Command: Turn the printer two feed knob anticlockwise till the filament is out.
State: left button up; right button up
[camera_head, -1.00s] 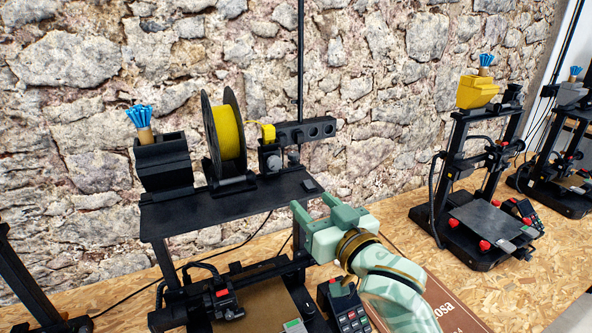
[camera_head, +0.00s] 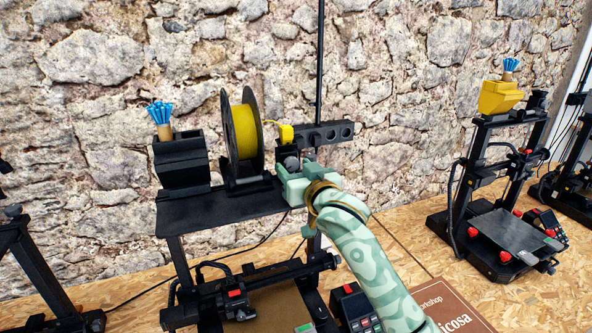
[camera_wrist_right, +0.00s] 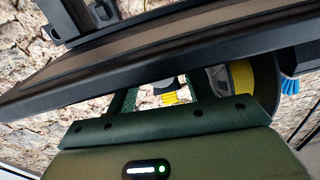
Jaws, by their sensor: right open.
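The near printer (camera_head: 215,208) carries a spool of yellow filament (camera_head: 241,132) on its top shelf. A yellow strand runs from the spool to a small yellow block (camera_head: 285,134) above the dark feeder. A grey rounded knob (camera_head: 291,162) shows at the feeder's front, just above my right gripper (camera_head: 296,170). That gripper is open at the feeder; I cannot tell whether it touches the knob. My left gripper is out of view.
The black shelf edge (camera_wrist_right: 160,62) crosses the right wrist view close to the fingers. A dark box with blue sticks (camera_head: 161,115) stands left of the spool. A control panel (camera_head: 355,307) lies below my right arm. Another printer (camera_head: 490,180) stands at right.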

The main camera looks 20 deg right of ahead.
jog(key=c, duration=1)
jog(key=shift+o, duration=0.2)
jog(key=n+p, duration=0.1)
jog(key=p, duration=0.1)
jog(key=n+p, duration=0.2)
jog(key=p, duration=0.1)
jog(key=shift+r+p, duration=0.35)
jog(key=shift+r, duration=0.05)
jog(key=shift+f+n, duration=0.25)
jog(key=shift+n, duration=0.35)
jog(key=shift+f, duration=0.1)
jog(key=o, duration=1)
jog(key=shift+c, duration=0.2)
jog(key=shift+s, duration=0.15)
jog(key=s+d, duration=0.1)
jog(key=s, duration=1.5)
jog(key=shift+d, duration=0.25)
